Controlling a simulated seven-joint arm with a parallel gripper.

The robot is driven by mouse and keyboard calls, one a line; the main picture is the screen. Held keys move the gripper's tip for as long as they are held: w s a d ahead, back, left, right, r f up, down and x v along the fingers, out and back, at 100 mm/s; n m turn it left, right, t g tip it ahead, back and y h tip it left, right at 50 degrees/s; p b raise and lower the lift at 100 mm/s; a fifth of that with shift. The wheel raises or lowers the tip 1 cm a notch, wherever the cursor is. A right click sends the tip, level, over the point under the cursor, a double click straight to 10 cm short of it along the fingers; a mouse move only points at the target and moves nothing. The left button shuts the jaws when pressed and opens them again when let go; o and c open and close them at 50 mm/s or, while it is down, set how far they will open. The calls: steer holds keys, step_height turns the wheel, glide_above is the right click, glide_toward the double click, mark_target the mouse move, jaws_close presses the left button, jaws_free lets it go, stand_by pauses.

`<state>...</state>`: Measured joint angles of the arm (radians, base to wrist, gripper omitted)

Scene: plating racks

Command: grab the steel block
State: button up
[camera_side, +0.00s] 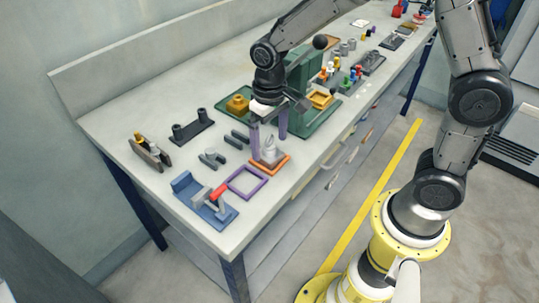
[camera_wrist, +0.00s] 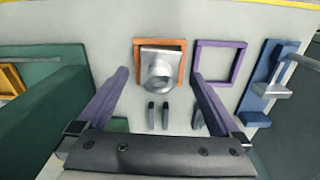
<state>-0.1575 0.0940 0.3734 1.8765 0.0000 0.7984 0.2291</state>
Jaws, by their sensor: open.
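The steel block (camera_side: 269,152) is a grey metal piece with a rounded top, on the orange square frame (camera_side: 283,166) near the bench's front edge. In the wrist view the steel block (camera_wrist: 158,67) sits inside the orange frame (camera_wrist: 182,43), ahead of my fingers. My gripper (camera_side: 269,137) has two purple fingers, apart and pointing down beside the block. In the wrist view my gripper (camera_wrist: 160,78) is open, with one finger on each side of the block's line and nothing between them held. Whether the fingertips reach the block's height I cannot tell.
An empty purple frame (camera_side: 261,191) lies beside the orange one. A blue fixture with a red handle (camera_side: 219,193) stands at the bench's near end. A green machine (camera_side: 305,75) stands close behind my gripper. Small dark grey parts (camera_side: 213,158) lie left of it.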

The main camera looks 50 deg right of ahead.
steer(key=shift+f, duration=1.4)
jaws_close()
steer(key=shift+r, duration=0.1)
